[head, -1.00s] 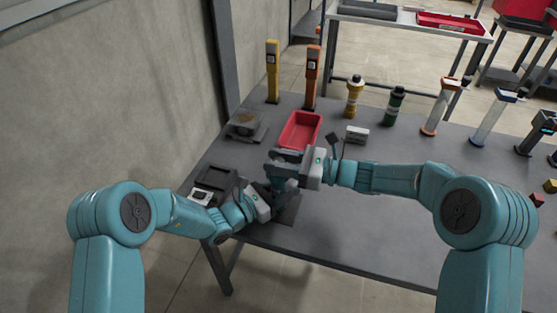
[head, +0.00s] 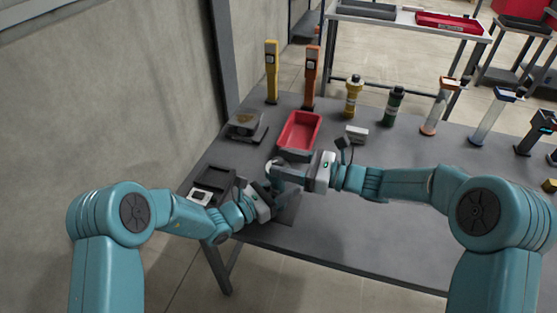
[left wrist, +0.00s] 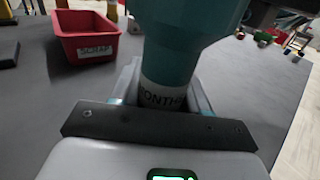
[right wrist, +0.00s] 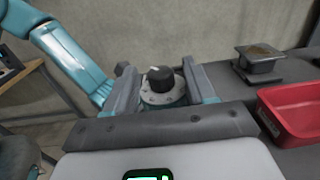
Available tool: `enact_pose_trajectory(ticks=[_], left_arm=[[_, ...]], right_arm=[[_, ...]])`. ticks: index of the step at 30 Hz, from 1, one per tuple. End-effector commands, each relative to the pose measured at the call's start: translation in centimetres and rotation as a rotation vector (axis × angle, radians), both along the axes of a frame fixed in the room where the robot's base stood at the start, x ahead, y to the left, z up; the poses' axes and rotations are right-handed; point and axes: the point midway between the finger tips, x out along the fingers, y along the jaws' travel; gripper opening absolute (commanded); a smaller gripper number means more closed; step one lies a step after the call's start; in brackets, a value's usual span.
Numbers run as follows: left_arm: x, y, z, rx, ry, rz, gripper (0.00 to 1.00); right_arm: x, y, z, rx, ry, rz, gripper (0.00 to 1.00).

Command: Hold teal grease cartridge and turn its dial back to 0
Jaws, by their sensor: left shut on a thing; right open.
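The teal grease cartridge (left wrist: 190,50) stands upright in the left wrist view, with a pale lettered band low on its body. My left gripper (head: 268,192) is shut on it around that band; the jaws show at both sides in the left wrist view (left wrist: 165,92). The dial (right wrist: 160,76), a black knob with a white mark on a grey round plate, tops the cartridge in the right wrist view. My right gripper (right wrist: 158,85) is open, with one finger on each side of the dial and gaps between. The dial's numbers are too small to read.
A red scrap bin (head: 300,131) stands just behind the grippers. A grey device with a dish (head: 245,124) and a black tray (head: 213,181) are to the left. Yellow and green bottles (head: 353,97) and other tools line the back. The table's front right is clear.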

Motion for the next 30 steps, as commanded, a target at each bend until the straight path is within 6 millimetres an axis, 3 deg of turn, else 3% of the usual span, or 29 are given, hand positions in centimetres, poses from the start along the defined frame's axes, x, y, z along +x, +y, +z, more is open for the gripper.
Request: enact_pose_trajectory(ticks=[6, 12, 18, 28, 29, 30], left_arm=[[0.0, 0.0, 0.0, 0.000, 0.000, 0.001, 0.00], [0.0, 0.0, 0.0, -0.001, -0.001, 0.001, 0.00], [0.0, 0.0, 0.0, 0.000, -0.001, 0.001, 0.00], [0.0, 0.0, 0.0, 0.000, -0.001, 0.001, 0.00], [0.0, 0.0, 0.0, 0.000, -0.001, 0.001, 0.54], [0.0, 0.0, 0.0, 0.000, -0.001, 0.001, 0.67]], right_arm=[[-1.6, -5.1, 0.0, 0.000, 0.000, -0.007, 0.55], [-2.8, -8.3, 0.1, 0.000, 0.000, -0.004, 0.55], [-3.2, -9.5, 0.0, 0.000, 0.000, -0.002, 0.55], [-3.2, -9.5, 0.0, 0.000, 0.000, -0.002, 0.55], [-3.2, -9.5, 0.0, 0.000, 0.000, -0.002, 0.55], [-3.2, -9.5, 0.0, 0.000, 0.000, -0.002, 0.55]])
